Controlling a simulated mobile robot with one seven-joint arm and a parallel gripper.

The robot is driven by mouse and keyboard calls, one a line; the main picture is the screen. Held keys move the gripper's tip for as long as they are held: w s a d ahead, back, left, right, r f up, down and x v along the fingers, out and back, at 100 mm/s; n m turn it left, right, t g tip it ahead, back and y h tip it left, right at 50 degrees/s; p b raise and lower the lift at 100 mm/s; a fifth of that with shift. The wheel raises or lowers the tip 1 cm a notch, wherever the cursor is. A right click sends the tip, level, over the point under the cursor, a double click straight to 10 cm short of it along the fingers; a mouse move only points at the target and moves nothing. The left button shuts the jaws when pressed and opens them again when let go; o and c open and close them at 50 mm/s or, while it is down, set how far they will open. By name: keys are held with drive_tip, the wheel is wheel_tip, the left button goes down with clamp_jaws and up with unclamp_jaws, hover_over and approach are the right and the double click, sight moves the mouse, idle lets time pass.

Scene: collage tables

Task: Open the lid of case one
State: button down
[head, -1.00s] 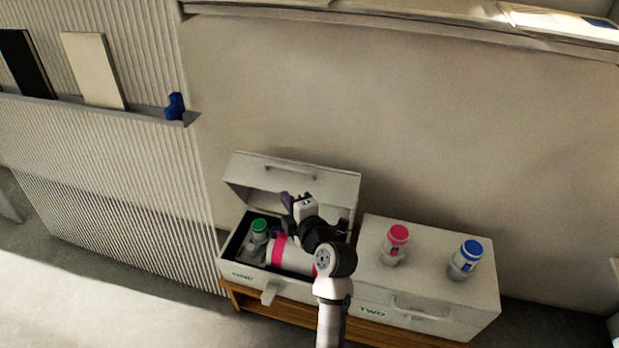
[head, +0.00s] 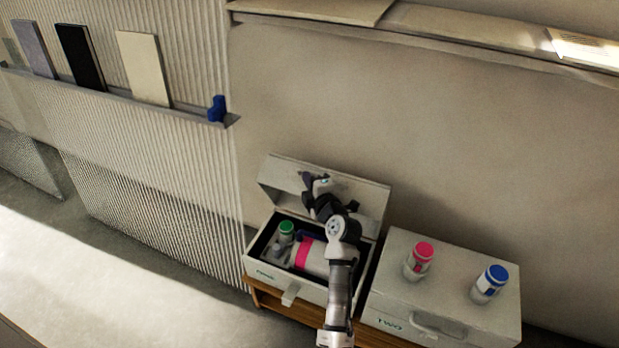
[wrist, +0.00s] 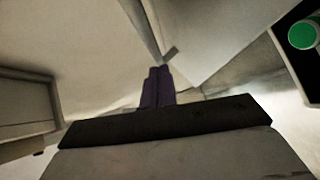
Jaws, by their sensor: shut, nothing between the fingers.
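The left case (head: 268,273), which I take as case one, has its lid (head: 361,196) raised and standing up at the back. Its latch (head: 290,293) shows at the front. Inside are a green-capped bottle (head: 286,231) and a white cylinder with a pink band (head: 311,255). My gripper (head: 306,178) is in front of the raised lid's inner face, above the open case; I cannot tell whether it touches the lid. In the wrist view its dark purple fingers (wrist: 157,86) are together and empty. The green cap (wrist: 302,35) shows at the right there.
A closed case marked TWO (head: 450,289) stands to the right, with a pink-capped bottle (head: 418,261) and a blue-capped bottle (head: 489,284) on top. Both cases rest on a wooden bench (head: 265,294). A ribbed panel (head: 150,180) stands at the left.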

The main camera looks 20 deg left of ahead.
sight(320, 169)
drive_tip(key=shift+w+f, duration=0.1)
drive_tip(key=shift+w, duration=0.1)
drive_tip(key=w, duration=0.2)
drive_tip(key=w+m+g, duration=0.1)
drive_tip(key=w, duration=0.2)
drive_tip(key=w+r+g+h, duration=0.1)
drive_tip(key=w, duration=0.1)
drive_tip(key=shift+w+d+r+m, duration=0.1)
drive_tip(key=shift+w+d+m, duration=0.1)
drive_tip(key=shift+w+m, duration=0.2)
